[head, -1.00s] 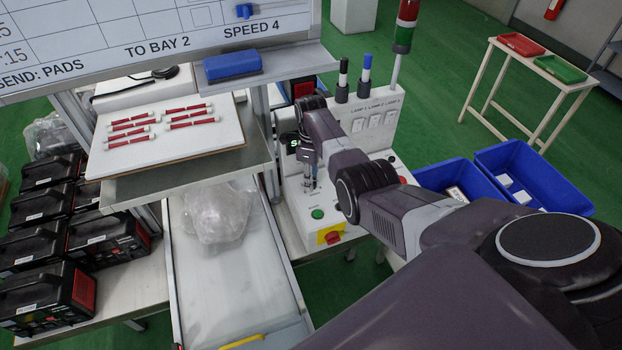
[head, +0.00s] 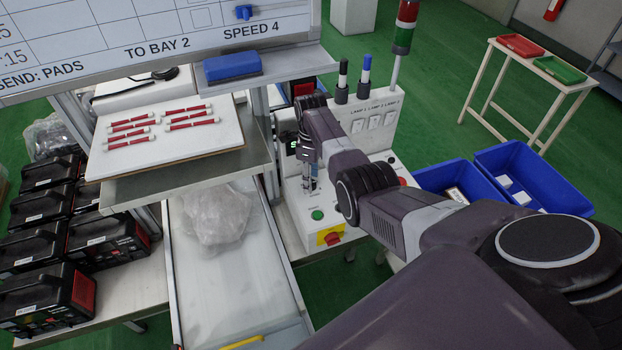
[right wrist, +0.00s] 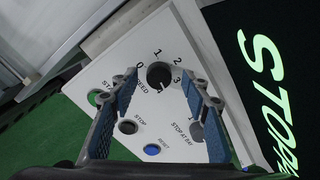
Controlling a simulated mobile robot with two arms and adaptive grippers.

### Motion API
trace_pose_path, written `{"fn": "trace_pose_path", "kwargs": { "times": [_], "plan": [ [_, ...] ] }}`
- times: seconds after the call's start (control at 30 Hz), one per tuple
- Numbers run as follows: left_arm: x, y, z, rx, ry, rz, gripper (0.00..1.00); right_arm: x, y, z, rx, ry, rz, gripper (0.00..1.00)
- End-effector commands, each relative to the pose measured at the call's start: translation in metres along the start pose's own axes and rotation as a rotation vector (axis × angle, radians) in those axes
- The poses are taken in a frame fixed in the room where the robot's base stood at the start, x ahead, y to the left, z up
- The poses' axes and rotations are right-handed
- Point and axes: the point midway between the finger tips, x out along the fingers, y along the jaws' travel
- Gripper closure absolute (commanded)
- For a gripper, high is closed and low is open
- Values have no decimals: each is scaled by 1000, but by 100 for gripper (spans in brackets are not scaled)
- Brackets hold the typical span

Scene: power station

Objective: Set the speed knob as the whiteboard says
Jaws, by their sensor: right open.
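The whiteboard (head: 150,35) at the top left of the head view reads "SPEED 4". The white control panel (head: 290,207) stands right of the conveyor. My left gripper is out of view.
Near the knob are a green start button (right wrist: 95,97), a stop button (right wrist: 128,127), a blue reset button (right wrist: 152,149) and a dark selector (right wrist: 196,131). Blue bins (head: 530,180) stand beyond my arm.

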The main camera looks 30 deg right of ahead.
Motion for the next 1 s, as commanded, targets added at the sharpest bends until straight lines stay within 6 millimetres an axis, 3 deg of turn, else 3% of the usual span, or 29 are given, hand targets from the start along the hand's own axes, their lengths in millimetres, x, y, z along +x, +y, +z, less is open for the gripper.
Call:
{"fn": "trace_pose_path", "kwargs": {
  "times": [0.33,0.5,1.0],
  "plan": [
    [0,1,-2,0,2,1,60,-50,-1,1,0,-4,-5,57],
    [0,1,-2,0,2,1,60,-66,-1,0,0,-2,-3,57],
    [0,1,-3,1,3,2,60,-65,1,-2,-21,2,-8,58]
  ]
}}
